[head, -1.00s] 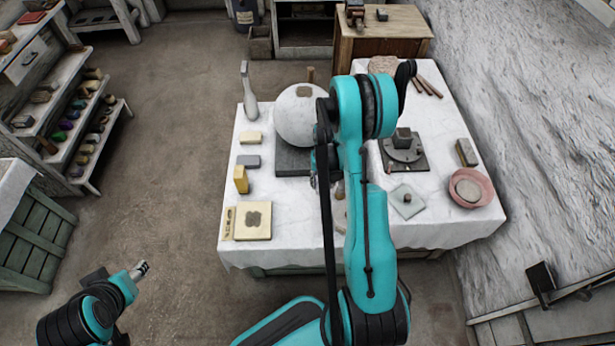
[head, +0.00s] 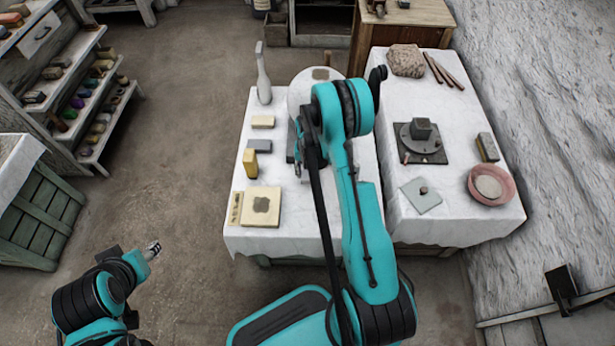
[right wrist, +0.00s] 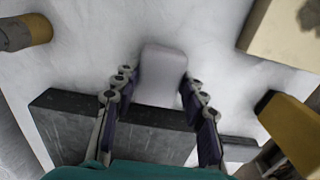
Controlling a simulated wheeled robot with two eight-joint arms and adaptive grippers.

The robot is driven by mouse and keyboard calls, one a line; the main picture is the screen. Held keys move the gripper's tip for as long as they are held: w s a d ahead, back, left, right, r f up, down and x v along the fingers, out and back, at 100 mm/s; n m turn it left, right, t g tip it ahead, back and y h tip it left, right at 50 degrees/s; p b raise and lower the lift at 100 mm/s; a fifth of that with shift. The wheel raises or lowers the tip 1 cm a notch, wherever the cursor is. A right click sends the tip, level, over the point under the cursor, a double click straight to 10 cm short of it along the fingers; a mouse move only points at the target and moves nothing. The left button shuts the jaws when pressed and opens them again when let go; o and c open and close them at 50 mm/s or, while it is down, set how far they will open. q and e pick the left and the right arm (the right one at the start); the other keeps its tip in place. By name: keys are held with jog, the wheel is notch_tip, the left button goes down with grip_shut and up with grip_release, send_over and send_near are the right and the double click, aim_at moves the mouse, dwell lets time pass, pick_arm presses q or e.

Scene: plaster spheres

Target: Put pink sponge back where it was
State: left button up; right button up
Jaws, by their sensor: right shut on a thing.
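My right gripper (right wrist: 158,88) is shut on a pale pinkish block, which I take to be the pink sponge (right wrist: 163,75). The sponge sits between the two fingers over the white cloth, beside a dark slab (right wrist: 110,125); I cannot tell whether it touches the cloth. In the head view the right gripper (head: 298,165) is over the table, left of my arm and in front of the white sphere (head: 302,88). The sponge is not clear there. My left gripper (head: 153,250) is away from the table at lower left, too small to read.
Left on the table are a cream block (head: 262,122), a grey block (head: 259,146), a yellow block (head: 250,163) and a cream board (head: 273,218). A turntable (head: 420,140) and a pink bowl (head: 505,180) stand at right.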

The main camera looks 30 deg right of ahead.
notch_tip(320, 180, down, 2)
jog(key=shift+f+b, duration=0.1)
jog(key=shift+b, duration=0.2)
pick_arm(q)
jog(key=shift+f, duration=0.5)
pick_arm(e)
jog(key=o, duration=1)
